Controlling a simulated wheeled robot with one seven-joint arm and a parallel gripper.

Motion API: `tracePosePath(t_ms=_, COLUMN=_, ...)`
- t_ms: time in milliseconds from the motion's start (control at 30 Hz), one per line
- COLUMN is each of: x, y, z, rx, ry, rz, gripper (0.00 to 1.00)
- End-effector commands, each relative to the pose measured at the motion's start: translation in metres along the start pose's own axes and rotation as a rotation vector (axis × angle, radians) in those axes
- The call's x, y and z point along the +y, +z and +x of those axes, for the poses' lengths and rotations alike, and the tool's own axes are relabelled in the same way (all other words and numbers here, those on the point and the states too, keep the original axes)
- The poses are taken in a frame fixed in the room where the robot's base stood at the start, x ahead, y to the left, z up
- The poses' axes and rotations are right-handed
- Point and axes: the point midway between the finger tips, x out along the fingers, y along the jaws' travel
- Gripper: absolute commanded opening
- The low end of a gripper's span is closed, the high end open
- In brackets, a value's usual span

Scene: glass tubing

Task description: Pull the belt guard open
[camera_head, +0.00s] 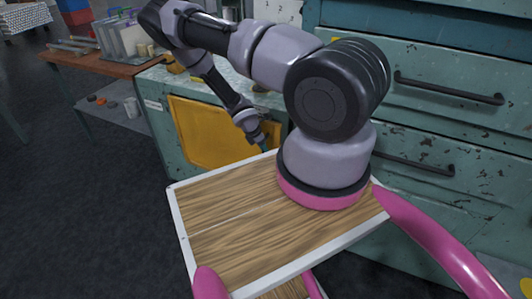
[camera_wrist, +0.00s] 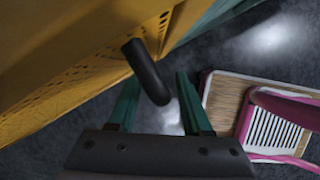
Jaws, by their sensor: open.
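The belt guard (camera_head: 205,137) is a yellow panel on the front of the teal bench in the head view. In the wrist view the guard (camera_wrist: 70,60) fills the upper left, with rows of small holes. A dark bar handle (camera_wrist: 146,68) stands out from it. My gripper (camera_wrist: 157,82) is open, its two green fingers on either side of the handle's line. The handle's near end lies between the fingers in the picture; its depth between them is hard to tell. No finger is clearly touching it. In the head view my gripper (camera_head: 264,146) is small and partly hidden behind my arm.
Teal drawers (camera_head: 440,115) with dark handles (camera_head: 448,90) stand at the right. A wooden-topped side table (camera_head: 95,62) holds containers at the left. Dark floor (camera_head: 80,200) lies open in front of the guard at the left.

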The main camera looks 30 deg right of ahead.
Motion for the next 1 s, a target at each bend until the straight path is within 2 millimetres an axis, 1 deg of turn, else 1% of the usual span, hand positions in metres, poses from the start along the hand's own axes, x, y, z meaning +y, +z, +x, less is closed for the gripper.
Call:
tracePosePath(t_ms=33, x=-0.001, y=0.000, z=0.007, rx=-0.002, ry=-0.002, rz=-0.001, gripper=0.50)
tracePosePath(t_ms=200, x=0.000, y=0.001, z=0.018, rx=-0.001, ry=0.000, rz=0.001, gripper=0.50)
tracePosePath(t_ms=500, x=0.000, y=0.001, z=0.020, rx=0.000, ry=0.000, rz=0.002, gripper=0.50)
tracePosePath(t_ms=567, x=0.000, y=0.001, z=0.020, rx=0.000, ry=0.000, rz=0.001, gripper=0.27)
tracePosePath(t_ms=600, x=0.000, y=0.001, z=0.020, rx=0.000, ry=0.000, rz=0.001, gripper=0.11)
tracePosePath(t_ms=633, x=0.000, y=0.001, z=0.020, rx=0.000, ry=0.000, rz=0.001, gripper=0.00)
tracePosePath(t_ms=1000, x=0.000, y=0.000, z=0.019, rx=0.000, ry=0.000, rz=0.001, gripper=0.00)
